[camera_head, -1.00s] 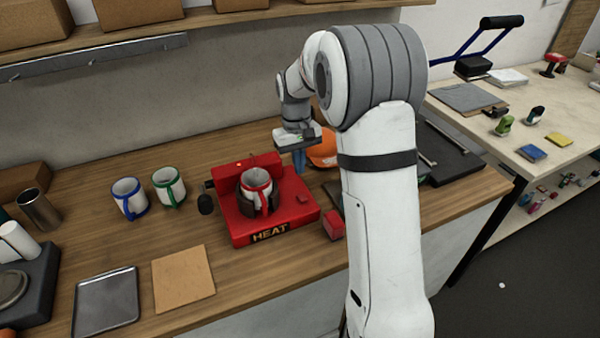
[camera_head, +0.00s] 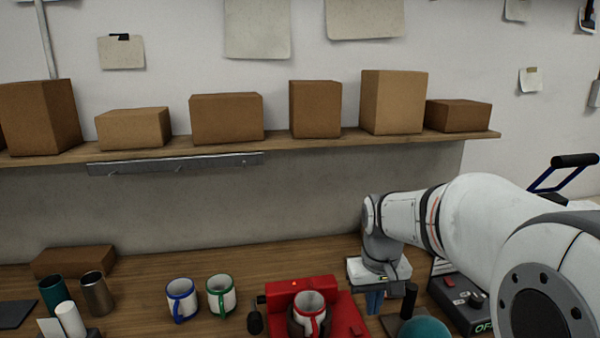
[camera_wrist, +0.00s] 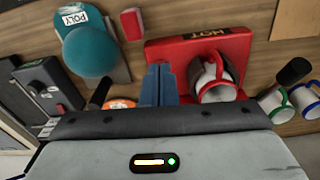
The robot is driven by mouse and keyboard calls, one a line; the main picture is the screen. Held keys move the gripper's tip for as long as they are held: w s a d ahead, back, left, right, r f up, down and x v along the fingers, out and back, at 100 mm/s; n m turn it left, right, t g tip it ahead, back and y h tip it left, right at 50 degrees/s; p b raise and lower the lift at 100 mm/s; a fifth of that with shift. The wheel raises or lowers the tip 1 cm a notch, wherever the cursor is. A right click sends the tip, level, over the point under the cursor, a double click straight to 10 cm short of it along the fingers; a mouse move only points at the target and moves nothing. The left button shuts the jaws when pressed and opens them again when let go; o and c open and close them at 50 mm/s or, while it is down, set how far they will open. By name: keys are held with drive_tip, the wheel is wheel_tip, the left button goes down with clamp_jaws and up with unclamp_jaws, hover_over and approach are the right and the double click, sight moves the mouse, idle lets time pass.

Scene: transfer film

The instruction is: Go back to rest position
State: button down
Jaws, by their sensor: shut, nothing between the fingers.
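My gripper (camera_head: 374,302) hangs at the right of the red heat press (camera_head: 350,322), its blue fingers together with nothing between them. The fingers also show in the wrist view (camera_wrist: 158,88), beside the press (camera_wrist: 215,45) and apart from the mug. A white mug with a red rim and handle (camera_head: 311,310) sits in the press; it also shows in the wrist view (camera_wrist: 215,88).
A blue-rimmed mug (camera_head: 181,300) and a green-rimmed mug (camera_head: 221,295) stand left of the press. A teal cap (camera_head: 425,330) and a dark control box (camera_head: 462,304) are at the right. A shelf with several cardboard boxes (camera_head: 226,117) runs above the bench.

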drive_tip(key=s+m+t, duration=0.1)
drive_tip(key=s+t, duration=0.1)
drive_tip(key=s, duration=1.4)
drive_tip(key=shift+d+r+t, duration=0.15)
drive_tip(key=shift+r+t, duration=0.1)
drive_tip(key=shift+t, duration=0.05)
